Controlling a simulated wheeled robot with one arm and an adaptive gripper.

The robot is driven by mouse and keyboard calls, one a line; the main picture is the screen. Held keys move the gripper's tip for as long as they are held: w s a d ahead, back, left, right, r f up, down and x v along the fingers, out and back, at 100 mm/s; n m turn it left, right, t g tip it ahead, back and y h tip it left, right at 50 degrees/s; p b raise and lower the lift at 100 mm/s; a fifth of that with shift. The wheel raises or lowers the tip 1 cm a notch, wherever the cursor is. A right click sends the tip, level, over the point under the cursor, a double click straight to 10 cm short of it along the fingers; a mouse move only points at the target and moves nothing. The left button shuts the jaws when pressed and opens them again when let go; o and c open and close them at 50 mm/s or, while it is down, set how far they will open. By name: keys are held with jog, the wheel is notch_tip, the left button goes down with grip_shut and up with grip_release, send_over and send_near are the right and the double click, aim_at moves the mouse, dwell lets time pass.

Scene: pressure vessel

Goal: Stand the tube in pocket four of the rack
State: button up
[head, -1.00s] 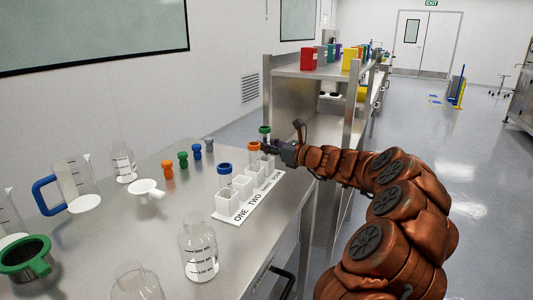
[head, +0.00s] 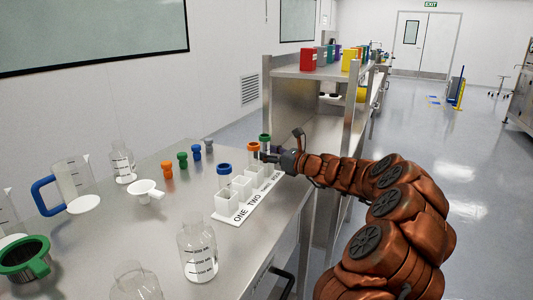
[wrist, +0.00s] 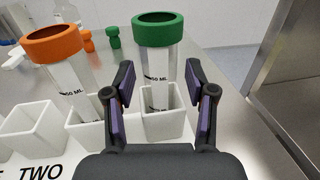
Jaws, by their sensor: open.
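The clear tube with a green cap (wrist: 158,62) stands close to upright in the white end pocket (wrist: 165,124) of the rack, beyond the pocket with the orange-capped tube. The green cap also shows in the head view (head: 264,138). My gripper (wrist: 165,85) is open, with one finger on each side of the tube and a visible gap at both sides. It also shows at the rack's far end in the head view (head: 262,157). The end pocket's label is hidden in the wrist view.
An orange-capped tube (wrist: 70,60) stands close to the left of my fingers. A blue-capped tube (head: 224,170) is at the rack's near end. Bottles, a funnel (head: 146,190) and coloured stoppers (head: 182,160) stand left of the rack. A steel shelf (head: 310,75) rises behind.

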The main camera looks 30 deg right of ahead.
jog(key=shift+s+d+r, duration=0.1)
jog(key=v, duration=1.1)
jog(key=shift+s+d, duration=0.2)
jog(key=shift+s, duration=0.15)
jog(key=shift+r, duration=0.1)
